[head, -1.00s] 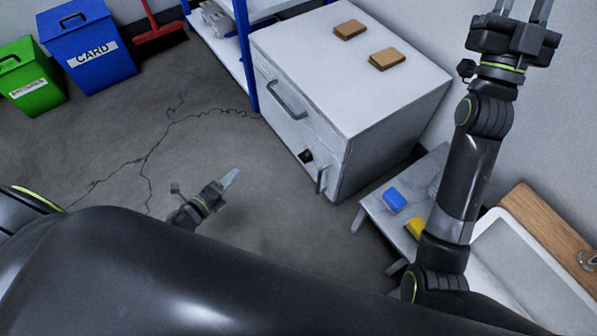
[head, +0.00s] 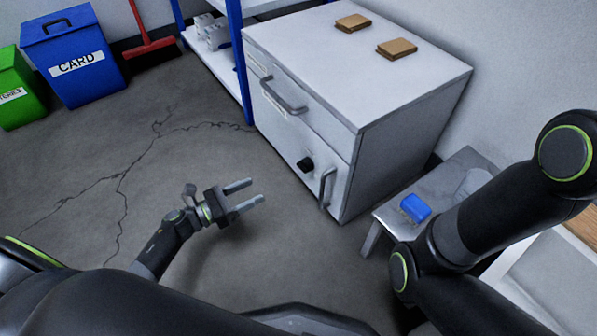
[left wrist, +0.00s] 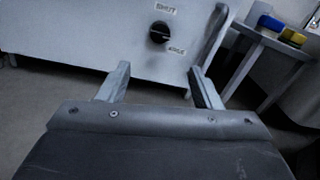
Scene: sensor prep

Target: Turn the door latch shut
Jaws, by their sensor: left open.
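The white cabinet (head: 335,165) stands right of centre in the head view. Its front carries the black latch knob (head: 305,164), left of an upright grey door handle (head: 327,187). In the left wrist view the knob (left wrist: 159,32) lies ahead, above the gap between the fingers, with small labels above it and at its lower right. I cannot tell clearly which way the knob points. My left gripper (head: 256,192) is open and empty, apart from the cabinet and pointing at its front; its fingers also show in the left wrist view (left wrist: 159,70). My right gripper is out of view.
A small grey table (head: 385,215) with a blue block (head: 415,208) stands right of the cabinet. A yellow block (left wrist: 293,37) shows in the left wrist view. Blue (head: 75,60) and green (head: 15,95) bins stand at far left. The floor before the cabinet is clear.

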